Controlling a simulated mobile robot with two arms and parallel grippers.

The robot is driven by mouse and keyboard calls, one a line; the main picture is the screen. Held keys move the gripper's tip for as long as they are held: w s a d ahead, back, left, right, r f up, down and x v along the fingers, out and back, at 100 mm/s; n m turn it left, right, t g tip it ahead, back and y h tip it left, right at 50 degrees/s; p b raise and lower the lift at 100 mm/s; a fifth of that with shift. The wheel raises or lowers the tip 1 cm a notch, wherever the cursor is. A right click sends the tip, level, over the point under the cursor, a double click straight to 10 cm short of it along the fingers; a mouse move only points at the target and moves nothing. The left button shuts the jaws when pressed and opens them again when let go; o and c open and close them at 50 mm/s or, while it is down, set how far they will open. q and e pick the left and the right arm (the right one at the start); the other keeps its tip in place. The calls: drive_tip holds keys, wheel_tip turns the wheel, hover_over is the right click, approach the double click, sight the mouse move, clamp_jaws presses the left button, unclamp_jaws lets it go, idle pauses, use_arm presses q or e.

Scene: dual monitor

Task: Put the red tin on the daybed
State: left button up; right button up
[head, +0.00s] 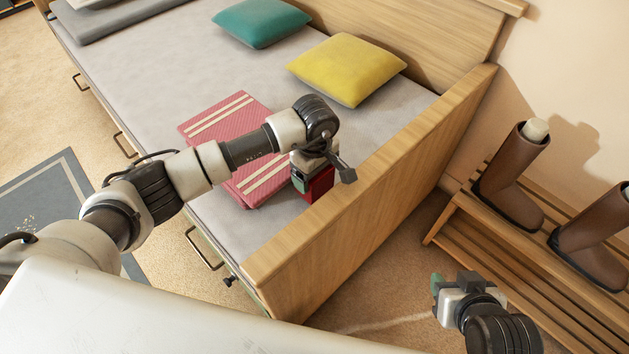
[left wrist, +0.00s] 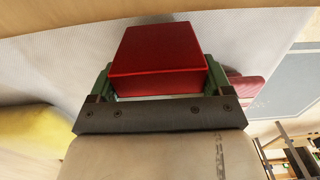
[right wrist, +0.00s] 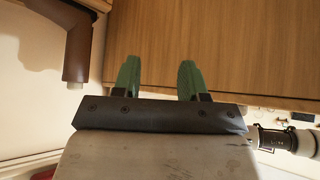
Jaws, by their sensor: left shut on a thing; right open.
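The red tin (head: 320,184) is at the near right end of the daybed (head: 228,222), just inside its wooden end board. In the left wrist view the red tin (left wrist: 158,54) is a red box between green fingers, with the pale mattress behind it. My left gripper (head: 306,176) is shut on the tin from above. The tin's underside is hidden, so I cannot tell whether it touches the mattress. My right gripper (head: 438,290) is open and empty, outside the daybed. In the right wrist view its fingers (right wrist: 159,80) stand apart before a wooden panel.
A folded red striped blanket (head: 215,120) lies beside the tin. A yellow cushion (head: 346,69) and a teal cushion (head: 260,22) rest along the daybed's back. A wooden rack (head: 470,228) with brown boots (head: 513,172) stands at the right.

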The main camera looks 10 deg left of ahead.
use_arm(q)
wheel_tip(320, 180, down, 3)
drive_tip(key=shift+r, duration=0.15)
use_arm(e)
drive_tip(key=shift+w+a+r+t+y, duration=0.15)
drive_tip(key=shift+w+a+r+t, duration=0.15)
drive_tip(key=shift+w+t, duration=0.3)
drive_tip(key=shift+w+a+r+t+y, duration=0.15)
drive_tip(key=shift+w+r+t, duration=0.25)
drive_tip(key=shift+w+t, duration=0.15)
use_arm(q)
drive_tip(key=shift+f+b, duration=0.2)
drive_tip(key=shift+b, duration=0.1)
use_arm(e)
drive_tip(key=shift+w, duration=0.1)
use_arm(q)
drive_tip(key=shift+f, duration=0.1)
drive_tip(key=o, duration=0.9)
use_arm(e)
drive_tip(key=shift+w+a+r+t, duration=0.1)
drive_tip(key=shift+w+r+t, duration=0.1)
drive_tip(key=shift+r+t, duration=0.05)
